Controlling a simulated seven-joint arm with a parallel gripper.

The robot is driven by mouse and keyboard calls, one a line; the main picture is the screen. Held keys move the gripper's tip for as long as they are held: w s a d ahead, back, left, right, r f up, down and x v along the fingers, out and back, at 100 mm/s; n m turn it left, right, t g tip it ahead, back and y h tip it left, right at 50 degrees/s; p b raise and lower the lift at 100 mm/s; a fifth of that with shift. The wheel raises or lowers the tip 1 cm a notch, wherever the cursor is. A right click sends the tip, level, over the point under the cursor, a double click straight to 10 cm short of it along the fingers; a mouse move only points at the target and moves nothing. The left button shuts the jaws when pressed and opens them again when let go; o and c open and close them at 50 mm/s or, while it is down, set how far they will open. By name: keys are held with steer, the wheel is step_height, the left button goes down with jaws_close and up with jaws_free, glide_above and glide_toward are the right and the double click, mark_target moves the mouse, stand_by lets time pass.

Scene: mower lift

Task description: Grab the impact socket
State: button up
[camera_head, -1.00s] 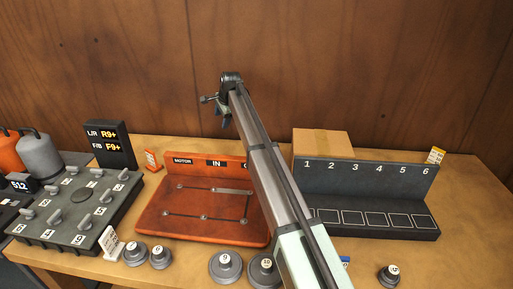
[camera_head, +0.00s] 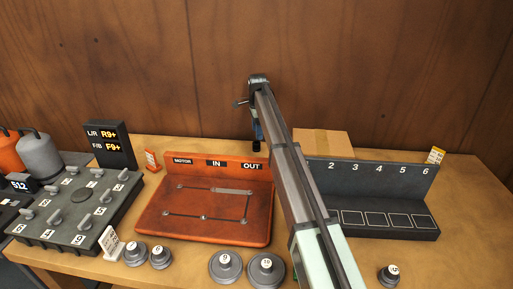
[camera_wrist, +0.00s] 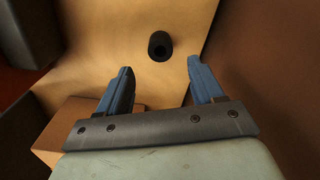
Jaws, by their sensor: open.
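The impact socket is a short black cylinder (camera_wrist: 160,46) with a dark round hole, on the tan tabletop in the wrist view. My gripper (camera_wrist: 160,66) is open, with its two blue fingers spread. The socket appears just beyond the fingertips, roughly centred between them, and nothing is held. In the head view, my gripper (camera_head: 257,131) hangs behind the orange board, partly hidden by my arm. A small black shape (camera_head: 256,146) shows right under the fingers there and looks like the socket. I cannot tell the exact gap between fingers and socket.
The orange IN/OUT board (camera_head: 205,210) stands in front of the gripper. A cardboard box (camera_head: 323,143) is right of it, behind the dark numbered rack (camera_head: 385,218). Round weights (camera_head: 225,268) lie along the front. A wooden wall (camera_head: 150,70) closes off the back.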

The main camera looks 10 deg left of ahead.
mark_target(257, 142)
steer(key=shift+f, duration=3.8)
steer(key=shift+c, duration=0.2)
steer(key=c, duration=1.1)
